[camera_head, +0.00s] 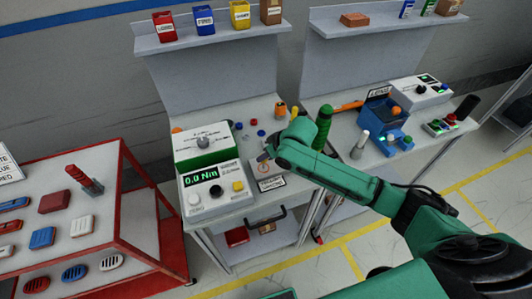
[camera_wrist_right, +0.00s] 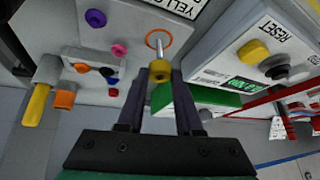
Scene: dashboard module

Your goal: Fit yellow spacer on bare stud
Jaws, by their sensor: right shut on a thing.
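My right gripper (camera_wrist_right: 160,76) is shut on the yellow spacer (camera_wrist_right: 160,66), a small ring held between the fingertips in the right wrist view. A thin metal stud (camera_wrist_right: 159,44) stands inside an orange ring marking (camera_wrist_right: 149,36) on a pale panel. The stud and spacer line up in this view; I cannot tell whether they touch or are apart. There the arm hides the spacer and fingertips. My left gripper is not in view.
A box with a green readout (camera_head: 206,182) stands close beside the marking. Small coloured pieces (camera_head: 253,122) lie behind it. A red-framed cart (camera_head: 100,215) stands left. A second bench holds a blue fixture (camera_head: 388,120). A green-handled tool (camera_head: 323,125) stands between.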

